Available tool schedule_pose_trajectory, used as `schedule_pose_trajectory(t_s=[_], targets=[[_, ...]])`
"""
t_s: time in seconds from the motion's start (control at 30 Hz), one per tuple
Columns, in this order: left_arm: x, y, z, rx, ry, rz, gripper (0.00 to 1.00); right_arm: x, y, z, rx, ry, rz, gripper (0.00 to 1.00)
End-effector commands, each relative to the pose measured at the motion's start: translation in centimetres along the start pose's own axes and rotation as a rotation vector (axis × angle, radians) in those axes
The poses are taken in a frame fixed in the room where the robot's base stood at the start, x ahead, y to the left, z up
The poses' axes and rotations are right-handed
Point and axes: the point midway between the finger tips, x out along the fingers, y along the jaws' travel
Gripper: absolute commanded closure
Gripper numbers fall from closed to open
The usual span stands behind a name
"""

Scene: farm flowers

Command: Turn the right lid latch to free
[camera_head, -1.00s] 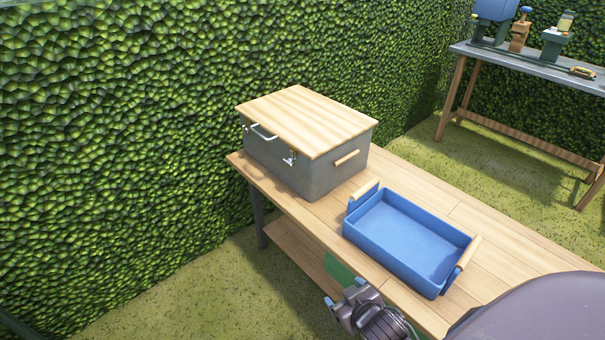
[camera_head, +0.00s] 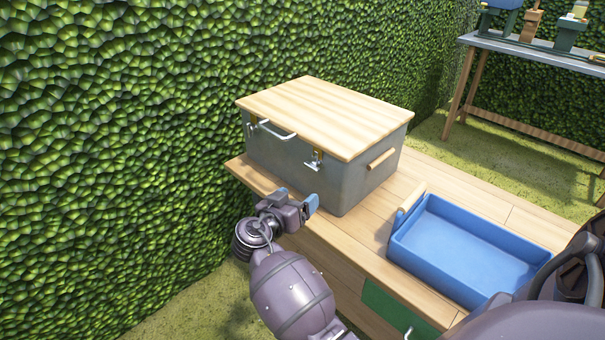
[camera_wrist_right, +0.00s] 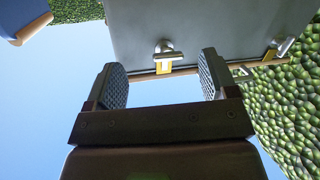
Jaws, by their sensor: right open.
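The grey box (camera_head: 300,175) has a pale wooden lid (camera_head: 325,115) and stands on the wooden table. The right lid latch (camera_head: 316,160) is a small silver lever on a brass plate under the lid's front edge. The left latch (camera_head: 252,122) sits near the front left corner. My right gripper (camera_head: 297,197) is open and empty, in front of and below the right latch, apart from it. In the right wrist view, the right latch (camera_wrist_right: 166,50) shows beyond the gap between the open fingers (camera_wrist_right: 162,82). My left gripper is not in view.
A blue tray (camera_head: 455,250) with wooden grips stands on the table (camera_head: 350,250) right of the box. A hedge (camera_head: 120,120) rises behind and left. Another bench (camera_head: 530,48) stands at the back right.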

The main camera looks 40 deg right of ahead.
Motion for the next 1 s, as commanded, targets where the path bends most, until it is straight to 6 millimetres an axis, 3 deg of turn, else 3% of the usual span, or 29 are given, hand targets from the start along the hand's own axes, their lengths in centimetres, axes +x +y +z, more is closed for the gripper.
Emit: schedule_pose_trajectory(t_s=[0.03, 0.2, 0.47, 0.67, 1.0], targets=[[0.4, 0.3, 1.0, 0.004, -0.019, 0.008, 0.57, -0.2, -1.0, 0.6, 0.026, 0.011, 0.044, 0.21], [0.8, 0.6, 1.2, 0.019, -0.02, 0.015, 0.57, -1.0, -2.5, -1.6, 0.143, 0.073, 0.171, 0.21], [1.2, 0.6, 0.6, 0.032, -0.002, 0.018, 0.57, -1.6, -3.1, -3.4, 0.222, 0.118, 0.246, 0.21], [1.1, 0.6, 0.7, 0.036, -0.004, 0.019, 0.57, 0.3, -2.6, -3.8, 0.226, 0.122, 0.248, 0.21], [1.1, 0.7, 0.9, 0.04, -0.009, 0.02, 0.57, 5.8, -1.2, -4.3, 0.224, 0.121, 0.246, 0.21]])
